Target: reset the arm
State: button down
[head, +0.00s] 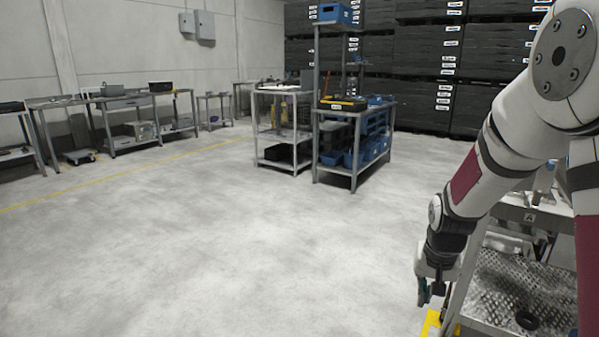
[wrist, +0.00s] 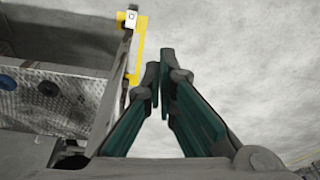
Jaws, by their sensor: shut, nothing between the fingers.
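My arm reaches down the right side of the head view. My gripper (head: 430,297) hangs at its lower end, pointing down, beside the left edge of a metal cart. In the wrist view my gripper (wrist: 163,85) has its two green-padded fingers drawn together at the tips. Nothing is held between them. Bare floor shows past the fingertips.
Shelved tables (head: 352,172) stand mid-room, workbenches (head: 120,100) at left. The central floor (head: 220,250) is clear.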

jog(key=s+a+r+n, duration=0.1)
jog(key=s+a+r, duration=0.2)
jog(key=s+r, duration=0.5)
jog(key=s+a+r+n, duration=0.1)
jog(key=s+a+r, duration=0.4)
jog(key=s, duration=0.4)
jog(key=s+a+r+n+g, duration=0.1)
jog(key=s+r, duration=0.1)
jog(key=s, duration=0.8)
jog(key=s+r+n+g, duration=0.1)
jog(key=s+r, duration=0.2)
jog(key=s, duration=0.7)
notch_tip(320, 180, up, 27)
jog(key=t+p, duration=0.4)
jog(key=p, duration=2.2)
jog(key=shift+r+y+p, duration=0.15)
jog(key=shift+y+p, duration=0.2)
jog(key=shift+y, duration=0.05)
jog(key=shift+d, duration=0.2)
